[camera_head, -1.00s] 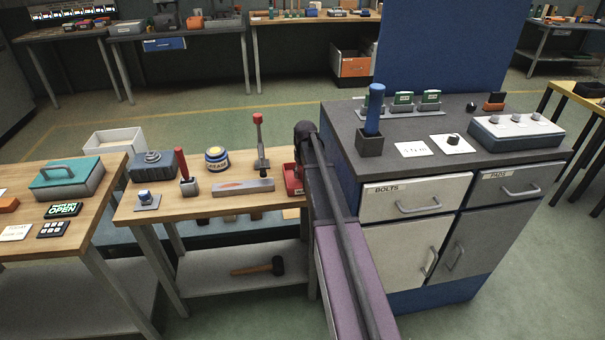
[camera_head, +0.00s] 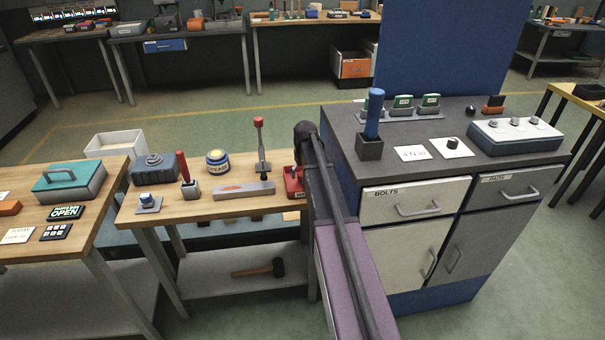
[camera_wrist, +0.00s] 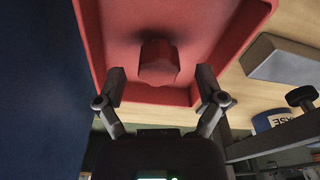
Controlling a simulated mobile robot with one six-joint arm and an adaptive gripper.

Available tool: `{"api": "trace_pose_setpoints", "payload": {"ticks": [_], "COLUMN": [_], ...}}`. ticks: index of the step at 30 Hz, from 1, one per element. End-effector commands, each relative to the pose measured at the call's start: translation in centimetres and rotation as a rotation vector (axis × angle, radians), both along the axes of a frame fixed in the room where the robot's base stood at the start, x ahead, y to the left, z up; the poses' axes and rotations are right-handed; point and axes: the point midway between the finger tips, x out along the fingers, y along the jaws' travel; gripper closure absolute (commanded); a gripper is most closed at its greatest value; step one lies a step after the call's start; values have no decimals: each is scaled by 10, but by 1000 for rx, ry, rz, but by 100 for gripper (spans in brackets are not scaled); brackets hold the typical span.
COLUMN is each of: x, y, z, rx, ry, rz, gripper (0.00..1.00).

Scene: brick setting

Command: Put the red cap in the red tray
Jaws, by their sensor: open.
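The red tray (camera_wrist: 91,45) fills the upper middle of the wrist view. The red cap (camera_wrist: 158,62), a small faceted piece, is inside the tray's outline and appears to rest on its floor. My gripper (camera_wrist: 160,80) is open, with its two dark fingers apart on either side of the cap; I see a gap on both sides. In the head view the red tray (camera_head: 292,182) is at the right end of the wooden bench, partly hidden by my arm. The cap and my fingertips cannot be made out there.
A grey block (camera_head: 244,188), a lever on a stand (camera_head: 260,145) and a round grease tin (camera_head: 218,161) stand left of the tray. A dark-topped cabinet (camera_head: 345,140) rises close on the right. A red-handled tool (camera_head: 184,167) stands upright farther left.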

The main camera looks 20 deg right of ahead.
Motion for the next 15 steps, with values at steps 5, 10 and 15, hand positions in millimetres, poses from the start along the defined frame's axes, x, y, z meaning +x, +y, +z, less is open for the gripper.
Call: {"api": "trace_pose_setpoints", "payload": {"ticks": [5, 10, 15], "x": [-2, -4, -6], "y": [0, 0, 0], "z": [19, 33, 47], "rx": [0, 0, 0], "ry": [0, 0, 0], "rz": [0, 0, 0], "gripper": [12, 12, 12]}}
